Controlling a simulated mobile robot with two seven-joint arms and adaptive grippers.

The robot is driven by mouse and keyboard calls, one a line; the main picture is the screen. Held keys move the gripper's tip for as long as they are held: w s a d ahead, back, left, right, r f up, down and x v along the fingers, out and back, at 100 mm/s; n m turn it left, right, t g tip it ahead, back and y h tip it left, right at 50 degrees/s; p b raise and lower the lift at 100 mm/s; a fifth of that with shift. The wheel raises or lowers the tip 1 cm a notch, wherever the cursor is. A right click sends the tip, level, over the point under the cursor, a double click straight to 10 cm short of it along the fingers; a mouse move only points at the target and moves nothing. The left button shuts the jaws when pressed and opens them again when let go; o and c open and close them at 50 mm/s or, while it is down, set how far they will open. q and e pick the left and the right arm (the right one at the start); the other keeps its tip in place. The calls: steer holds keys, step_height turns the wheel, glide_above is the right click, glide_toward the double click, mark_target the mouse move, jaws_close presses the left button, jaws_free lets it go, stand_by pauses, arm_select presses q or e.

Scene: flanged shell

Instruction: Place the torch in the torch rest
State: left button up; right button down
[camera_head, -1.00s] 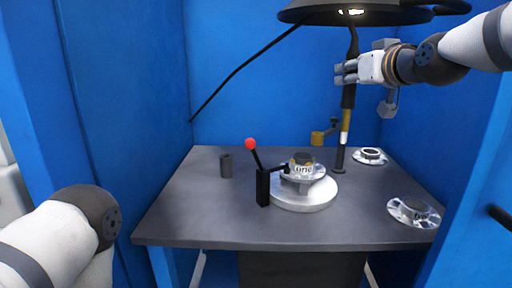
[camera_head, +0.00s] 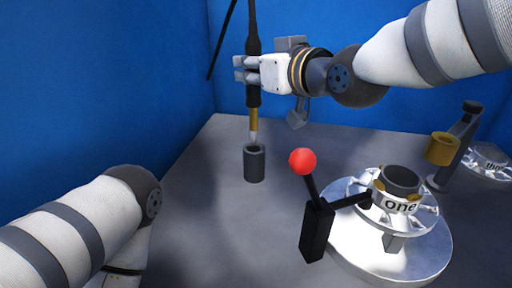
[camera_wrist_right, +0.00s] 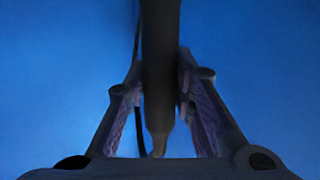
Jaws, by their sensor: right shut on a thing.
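The torch (camera_head: 253,85) is black with a brass-coloured lower part and a pale tip, and hangs almost upright. My right gripper (camera_head: 248,70) is shut on its black handle. The wrist view shows the torch (camera_wrist_right: 161,70) between the two fingers of the right gripper (camera_wrist_right: 162,100). A dark grey open-topped cylinder (camera_head: 254,165), which looks like the torch rest, stands on the table directly below. The torch tip shows at its mouth; I cannot tell whether it is just above or slightly inside. My left gripper is out of view.
A stand with a brass-coloured ring (camera_head: 442,149) and another flanged part (camera_head: 488,160) are at the right. The table left of the cylinder is clear.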

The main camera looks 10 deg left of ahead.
mark_target(254, 110)
steer(key=f, duration=0.8)
steer(key=shift+s+d, duration=0.1)
steer(key=shift+s, duration=0.2)
steer(key=shift+f, duration=0.3)
steer(key=c, duration=1.4)
jaws_free()
steer(key=shift+b, duration=0.3)
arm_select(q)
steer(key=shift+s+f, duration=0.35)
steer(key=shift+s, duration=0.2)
arm_select(e)
steer(key=shift+o, duration=0.2)
steer(key=shift+r, duration=0.2)
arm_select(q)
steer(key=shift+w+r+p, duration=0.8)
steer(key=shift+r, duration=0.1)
arm_select(e)
steer(key=v, duration=1.2)
steer(key=shift+w, duration=0.1)
